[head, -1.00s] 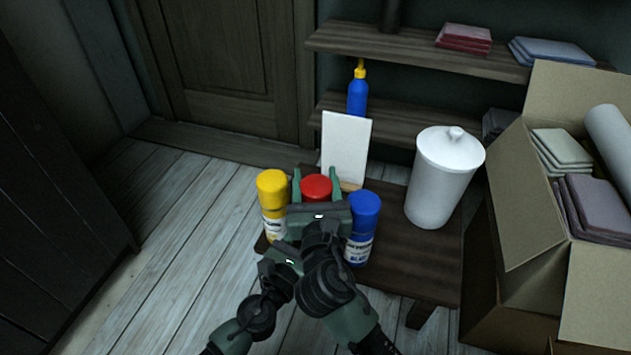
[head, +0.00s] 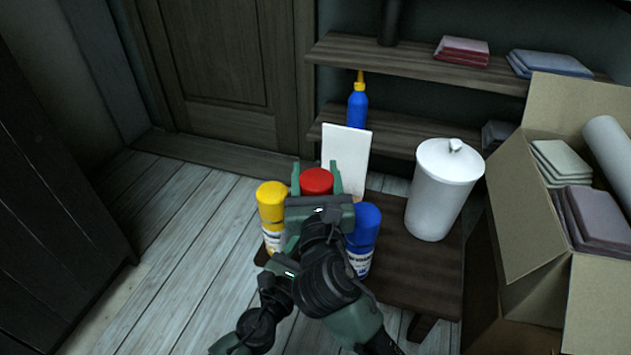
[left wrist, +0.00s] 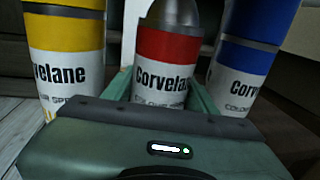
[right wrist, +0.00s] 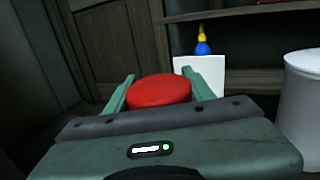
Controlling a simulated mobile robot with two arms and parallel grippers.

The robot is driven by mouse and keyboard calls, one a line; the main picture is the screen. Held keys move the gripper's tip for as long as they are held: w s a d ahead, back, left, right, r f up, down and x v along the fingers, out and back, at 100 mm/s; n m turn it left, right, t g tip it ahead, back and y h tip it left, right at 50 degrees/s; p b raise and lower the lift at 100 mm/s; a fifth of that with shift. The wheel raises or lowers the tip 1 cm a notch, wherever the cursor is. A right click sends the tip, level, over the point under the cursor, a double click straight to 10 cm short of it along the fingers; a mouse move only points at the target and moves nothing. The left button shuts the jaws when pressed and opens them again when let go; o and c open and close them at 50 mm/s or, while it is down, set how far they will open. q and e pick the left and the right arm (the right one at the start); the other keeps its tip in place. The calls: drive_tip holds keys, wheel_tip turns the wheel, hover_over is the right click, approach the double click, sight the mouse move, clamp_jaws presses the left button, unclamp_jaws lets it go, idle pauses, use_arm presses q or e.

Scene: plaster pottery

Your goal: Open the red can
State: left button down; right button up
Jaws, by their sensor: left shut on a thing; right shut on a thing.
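The red can (left wrist: 168,52) stands between the yellow can (head: 271,203) and the blue can (head: 364,229) on a low dark bench (head: 410,268). In the left wrist view its grey domed top is bare. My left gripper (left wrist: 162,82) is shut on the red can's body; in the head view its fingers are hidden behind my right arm. My right gripper (head: 316,171) is shut on the red cap (head: 317,182), which also shows between its fingers in the right wrist view (right wrist: 159,90). The cap is held above the can, apart from it.
A white lidded canister (head: 437,195) stands at the bench's right, and a white panel (head: 345,158) stands behind the cans. A blue bottle (head: 357,105) with a yellow nozzle is farther back. An open cardboard box (head: 530,210) is at the right. The floor at left is clear.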

use_arm(q)
drive_tip(key=shift+c, duration=1.9)
unclamp_jaws()
drive_tip(key=shift+s, duration=0.1)
drive_tip(key=v, duration=1.2)
drive_tip(key=shift+b, duration=0.3)
